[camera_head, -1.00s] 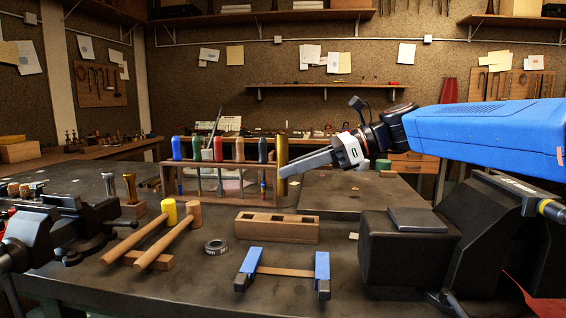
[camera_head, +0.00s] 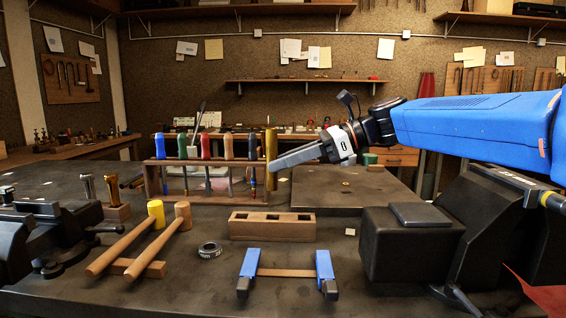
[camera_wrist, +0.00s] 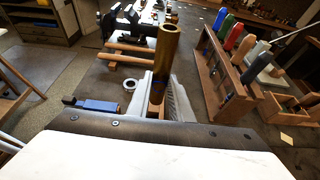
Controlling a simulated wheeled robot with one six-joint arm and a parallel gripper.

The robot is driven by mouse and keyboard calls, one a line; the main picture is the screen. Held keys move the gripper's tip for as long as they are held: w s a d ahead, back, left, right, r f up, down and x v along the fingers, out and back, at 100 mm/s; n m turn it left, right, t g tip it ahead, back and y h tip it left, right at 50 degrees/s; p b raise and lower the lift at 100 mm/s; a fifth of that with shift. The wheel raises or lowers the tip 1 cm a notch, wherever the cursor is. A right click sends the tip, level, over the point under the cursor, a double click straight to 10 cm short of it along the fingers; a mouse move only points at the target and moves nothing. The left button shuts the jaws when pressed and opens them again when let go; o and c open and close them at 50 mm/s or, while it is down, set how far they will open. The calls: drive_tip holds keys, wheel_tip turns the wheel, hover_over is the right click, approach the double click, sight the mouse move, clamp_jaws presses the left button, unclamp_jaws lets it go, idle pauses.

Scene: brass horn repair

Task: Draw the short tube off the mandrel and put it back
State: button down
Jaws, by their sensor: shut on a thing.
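A short brass tube (camera_head: 271,158) stands upright between the fingers of my gripper (camera_head: 277,165), at the right end of the tool rack in the head view. In the wrist view my gripper (camera_wrist: 162,103) is shut around the lower part of the tube (camera_wrist: 166,60), and its open upper end faces the camera. I cannot make out a mandrel, or tell whether the tube is around one.
The wooden rack (camera_head: 208,178) with coloured-handled tools stands beside the tube. A slotted wooden block (camera_head: 271,227), a dark ring (camera_head: 210,250), two mallets (camera_head: 150,237) and blue-ended holders (camera_head: 325,268) are in front. A black vise (camera_head: 40,240) is at left.

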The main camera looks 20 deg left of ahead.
hover_over(284, 217)
drive_tip(key=shift+f, duration=2.85)
drive_tip(key=shift+f, duration=2.55)
drive_tip(key=c, duration=1.5)
unclamp_jaws()
drive_tip(key=shift+v, duration=3.75)
